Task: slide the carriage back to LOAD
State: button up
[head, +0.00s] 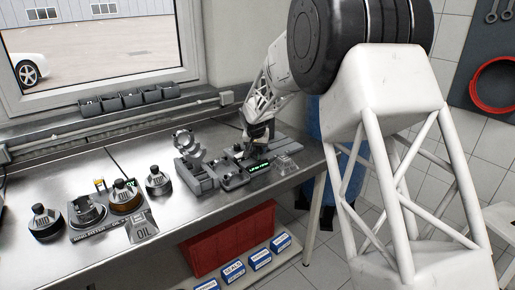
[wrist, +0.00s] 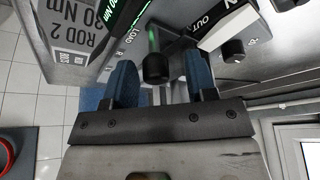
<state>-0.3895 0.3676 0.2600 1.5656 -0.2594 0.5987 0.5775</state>
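The carriage fixture (head: 232,172) is a grey unit with a small green display (head: 259,168) toward the right end of the steel bench. My gripper (head: 260,146) is low over it in the head view. In the wrist view my gripper (wrist: 161,82) is open, with a blue-padded finger on each side of a round black knob (wrist: 155,67). Gaps show between the knob and both fingers. The word LOAD (wrist: 128,38) is printed left of the knob. I cannot tell the carriage body apart from its fixture.
A second black knob (wrist: 232,50) sits beside an OUT label (wrist: 210,22). A ROD 2 30 Nm placard (wrist: 78,38) is at upper left. Several black-capped items stand farther left.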

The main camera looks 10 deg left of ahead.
jog(key=v, duration=0.7)
jog(key=shift+s+r, duration=0.2)
jog(key=shift+r, duration=0.15)
dwell(0.4)
jog(key=s+d+r, duration=0.6)
jog(key=s+d, duration=0.5)
jog(key=s, duration=0.1)
jog(key=s+d+r, duration=0.6)
jog(key=s+d, duration=0.6)
jog(key=s+d+f, duration=0.1)
jog(key=s+d, duration=0.2)
jog(key=s, duration=0.8)
jog(key=s+d+f+g, duration=0.1)
jog(key=s+d, duration=0.3)
jog(key=s, duration=0.7)
jog(key=s+d+f, duration=0.3)
jog(key=s+d, duration=0.1)
jog(key=s, duration=0.7)
jog(key=shift+d+g, duration=0.2)
jog(key=shift+g, duration=0.2)
